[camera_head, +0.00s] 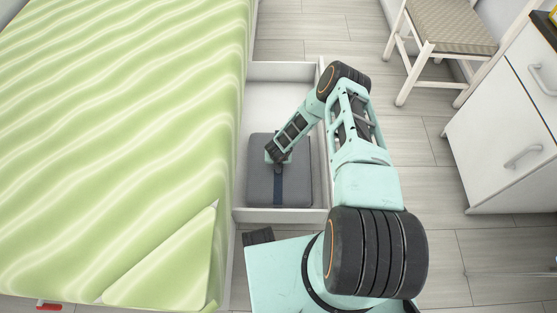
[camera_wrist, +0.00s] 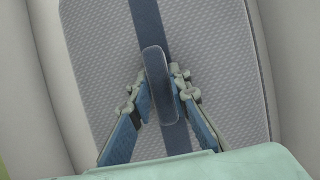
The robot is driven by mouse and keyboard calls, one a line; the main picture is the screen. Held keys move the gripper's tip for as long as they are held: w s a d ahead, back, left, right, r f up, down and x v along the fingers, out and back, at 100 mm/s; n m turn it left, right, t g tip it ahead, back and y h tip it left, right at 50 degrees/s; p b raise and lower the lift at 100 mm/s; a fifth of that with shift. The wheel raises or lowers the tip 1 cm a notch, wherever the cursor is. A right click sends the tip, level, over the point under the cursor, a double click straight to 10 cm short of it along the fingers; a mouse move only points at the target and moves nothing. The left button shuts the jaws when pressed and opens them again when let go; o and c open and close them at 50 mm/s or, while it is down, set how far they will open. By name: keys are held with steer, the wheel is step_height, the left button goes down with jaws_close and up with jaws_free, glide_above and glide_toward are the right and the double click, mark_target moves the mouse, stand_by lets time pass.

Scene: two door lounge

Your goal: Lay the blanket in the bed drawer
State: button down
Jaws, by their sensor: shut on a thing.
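The blanket (camera_head: 259,186) is a grey folded block with a dark blue strap and a raised handle. It lies flat inside the white bed drawer (camera_head: 285,69), in the part nearest to me. The drawer is pulled out from under the bed. My gripper (camera_head: 278,165) points down over the blanket's middle. In the wrist view, my gripper (camera_wrist: 160,82) has its two fingers on either side of the handle, shut on it. The grey blanket (camera_wrist: 215,60) fills the middle of that view, with drawer walls on both sides. My arm hides part of the drawer's right wall.
The bed (camera_head: 120,120) with a green striped cover borders the drawer on the left. The drawer's far part is bare. A white chair (camera_head: 440,30) stands at the upper right, and a white cabinet (camera_head: 510,130) at the right. Floor between cabinet and drawer is clear except for my arm.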

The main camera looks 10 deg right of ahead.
steer(key=shift+w+f, duration=0.1)
steer(key=c, duration=1.8)
jaws_free()
steer(key=p+v, duration=0.4)
steer(key=v, duration=0.8)
steer(key=shift+r, duration=0.2)
steer(key=shift+a, duration=0.1)
